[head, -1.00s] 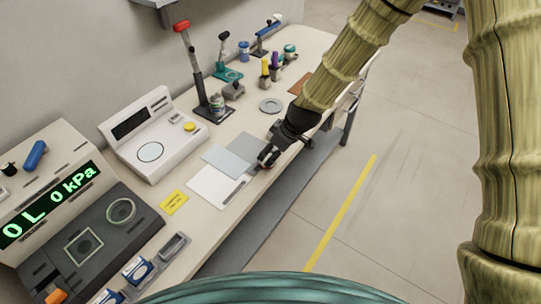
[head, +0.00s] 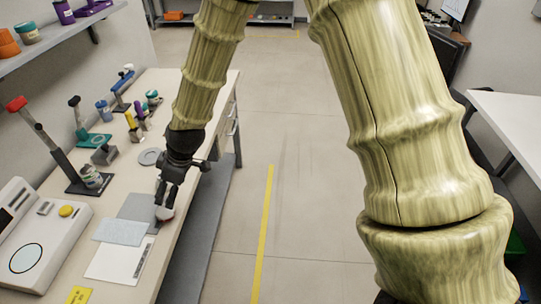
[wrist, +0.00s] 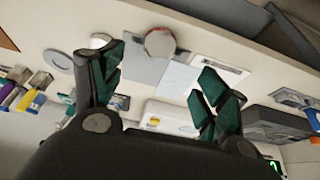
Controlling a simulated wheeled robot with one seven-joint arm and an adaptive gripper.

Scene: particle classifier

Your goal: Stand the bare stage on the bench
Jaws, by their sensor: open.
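A small round piece with a pale grey top and a red edge, which looks like the bare stage (head: 165,213), stands on the grey mat (head: 135,206) near the front edge of the bench (head: 185,170). In the wrist view the round piece (wrist: 160,43) shows its flat top, beyond and between the fingertips. My gripper (head: 167,197) points down just above and behind it. Its fingers are spread and empty in the wrist view (wrist: 161,62), with a gap to the piece. The head view partly hides the piece behind the fingers.
A light blue sheet (head: 121,231) and a white sheet (head: 108,264) lie beside the mat. A grey ring (head: 150,156), a stand with a red top (head: 48,146) and a white instrument (head: 38,240) stand around it. The floor right of the bench is clear.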

